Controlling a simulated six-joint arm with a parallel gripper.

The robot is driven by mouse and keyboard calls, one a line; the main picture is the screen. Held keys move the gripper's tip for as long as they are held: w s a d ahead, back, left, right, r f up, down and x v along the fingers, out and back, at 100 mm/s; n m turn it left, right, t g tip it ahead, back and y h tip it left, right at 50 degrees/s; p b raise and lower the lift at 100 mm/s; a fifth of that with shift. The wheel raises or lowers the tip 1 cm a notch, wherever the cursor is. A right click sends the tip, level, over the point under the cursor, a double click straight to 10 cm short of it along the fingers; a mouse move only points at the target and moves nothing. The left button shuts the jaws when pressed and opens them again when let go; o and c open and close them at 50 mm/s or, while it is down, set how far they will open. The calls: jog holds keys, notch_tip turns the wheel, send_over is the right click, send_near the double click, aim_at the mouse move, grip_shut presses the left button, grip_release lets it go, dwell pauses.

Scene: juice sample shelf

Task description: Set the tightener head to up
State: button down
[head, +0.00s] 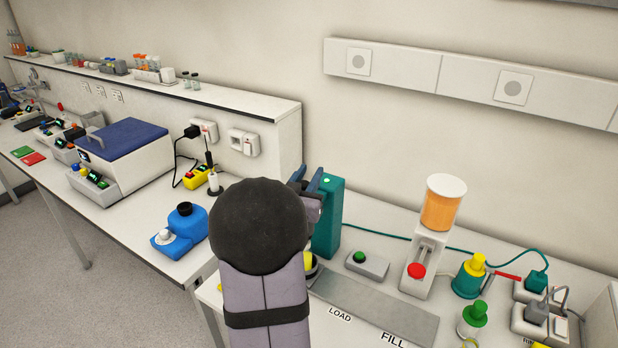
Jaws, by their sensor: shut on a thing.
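The tightener appears to be the teal upright column (328,222) with a small green light on top, just right of my arm. My gripper (307,180) is at the column's upper left side, and its blue finger parts show past my dark round arm joint. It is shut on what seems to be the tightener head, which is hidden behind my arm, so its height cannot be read. A yellow and dark round part (313,269) shows low at the column's foot, partly covered by my arm.
A grey track (375,308) marked LOAD and FILL runs right of my arm. Behind it stand a green-button box (367,265) and a dispenser with an orange tank (443,205). A yellow-topped teal bottle (471,275) and power sockets are at right.

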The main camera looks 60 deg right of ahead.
jog(key=shift+r, duration=0.45)
jog(key=c, duration=1.4)
grip_release()
jog(key=shift+f, duration=0.1)
jog(key=shift+f, duration=0.1)
jog(key=shift+a, duration=0.15)
jog(key=b+v, duration=0.2)
jog(key=v, duration=0.3)
jog(key=shift+a+b, duration=0.2)
jog(key=shift+b, duration=0.1)
jog(key=shift+v, duration=0.85)
